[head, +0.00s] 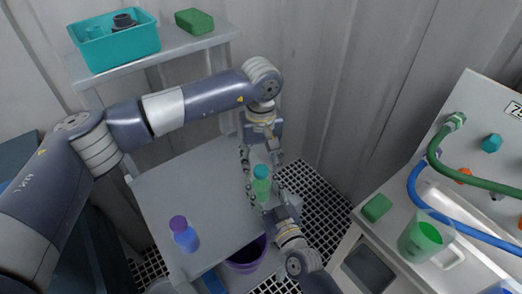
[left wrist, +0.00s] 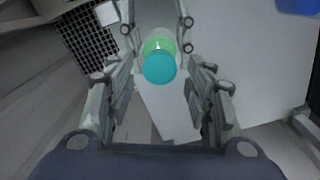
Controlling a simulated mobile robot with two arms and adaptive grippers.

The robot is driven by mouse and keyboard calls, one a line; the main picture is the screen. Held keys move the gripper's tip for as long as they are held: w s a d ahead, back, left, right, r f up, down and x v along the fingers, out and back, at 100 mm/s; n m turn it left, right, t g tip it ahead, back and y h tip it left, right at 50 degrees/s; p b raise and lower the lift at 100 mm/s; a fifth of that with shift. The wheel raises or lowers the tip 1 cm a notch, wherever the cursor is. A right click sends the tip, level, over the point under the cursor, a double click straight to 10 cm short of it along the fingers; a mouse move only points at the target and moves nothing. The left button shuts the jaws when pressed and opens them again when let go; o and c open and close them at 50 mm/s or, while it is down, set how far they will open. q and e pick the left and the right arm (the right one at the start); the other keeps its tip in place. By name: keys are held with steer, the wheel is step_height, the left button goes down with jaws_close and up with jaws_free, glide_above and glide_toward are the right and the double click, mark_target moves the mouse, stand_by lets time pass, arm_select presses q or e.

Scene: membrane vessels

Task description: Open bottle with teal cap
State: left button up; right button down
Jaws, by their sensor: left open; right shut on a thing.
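The bottle with the teal cap (head: 261,171) has a green body (head: 261,188) and stands upright between my two grippers in the head view. In the left wrist view its teal cap (left wrist: 160,67) faces the camera, with the green body (left wrist: 158,44) partly hidden behind it. My left gripper (head: 262,162) is above the bottle, pointing down, open, with its fingers on either side of the cap and gaps showing. My right gripper (head: 265,191) comes from below right and is shut on the bottle's body. Its exact finger contact is partly hidden.
A purple bucket (head: 246,257) is below. A teal bin (head: 118,45) and green sponge (head: 194,21) sit on the shelf. At right are a green beaker (head: 424,236), another sponge (head: 377,208) and hoses.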

arm_select(q)
steer(key=shift+f, duration=1)
steer(key=shift+c, duration=0.3)
